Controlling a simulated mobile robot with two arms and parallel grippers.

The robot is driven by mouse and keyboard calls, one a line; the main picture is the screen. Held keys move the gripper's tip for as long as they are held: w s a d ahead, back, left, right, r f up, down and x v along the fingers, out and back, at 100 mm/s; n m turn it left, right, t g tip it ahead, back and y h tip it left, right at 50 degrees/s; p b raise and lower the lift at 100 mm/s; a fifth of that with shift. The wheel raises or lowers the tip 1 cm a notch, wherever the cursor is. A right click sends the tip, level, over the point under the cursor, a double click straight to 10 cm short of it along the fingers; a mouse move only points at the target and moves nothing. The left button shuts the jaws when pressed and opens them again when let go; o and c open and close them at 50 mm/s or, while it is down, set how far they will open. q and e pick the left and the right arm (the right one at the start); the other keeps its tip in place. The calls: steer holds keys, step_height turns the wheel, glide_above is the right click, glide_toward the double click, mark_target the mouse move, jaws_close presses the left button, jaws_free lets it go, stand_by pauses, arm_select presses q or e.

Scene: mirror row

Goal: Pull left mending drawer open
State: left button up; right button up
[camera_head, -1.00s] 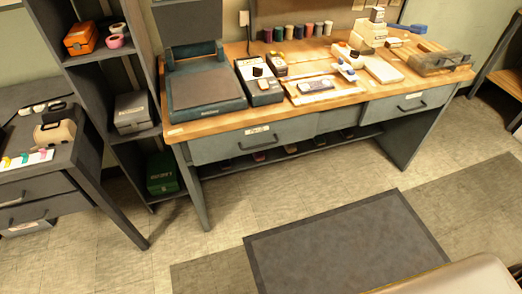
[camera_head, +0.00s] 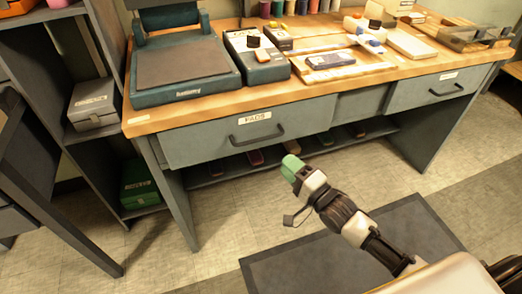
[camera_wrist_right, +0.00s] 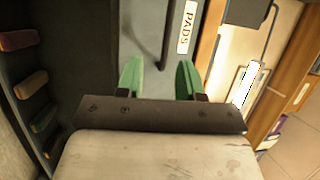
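The bench's left drawer (camera_head: 215,138), with a label reading PADS (camera_head: 255,117) and a dark bar handle (camera_head: 257,138), looks closed. My right gripper (camera_head: 291,167) has green fingers and appears in front of the bench, below and right of the handle in the head view. In the right wrist view its two fingers (camera_wrist_right: 160,80) are spread apart with nothing between them. The drawer front shows ahead there, with the PADS label (camera_wrist_right: 187,27) and the dark handle (camera_wrist_right: 165,38) beyond the fingertips, apart from them. My left gripper is not in view.
The wooden bench top (camera_head: 300,84) carries a press, boxes and spools. A right drawer (camera_head: 415,95) looks closed. A lower shelf (camera_head: 220,175) holds several small items. A shelf unit (camera_head: 90,140) stands at the left. A dark mat (camera_head: 320,260) lies on the floor in front.

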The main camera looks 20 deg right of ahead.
mark_target(261, 139)
steer(key=x, duration=0.3)
steer(key=b+x, duration=0.1)
steer(key=x, duration=0.3)
steer(key=r+b+x, duration=0.1)
steer(key=x, duration=0.3)
steer(key=shift+s+a, duration=0.15)
steer(key=shift+a, duration=0.05)
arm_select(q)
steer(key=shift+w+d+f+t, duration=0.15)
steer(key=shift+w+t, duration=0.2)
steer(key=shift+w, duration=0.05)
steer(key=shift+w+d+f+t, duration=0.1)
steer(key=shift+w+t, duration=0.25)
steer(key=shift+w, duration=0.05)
arm_select(e)
jaws_close()
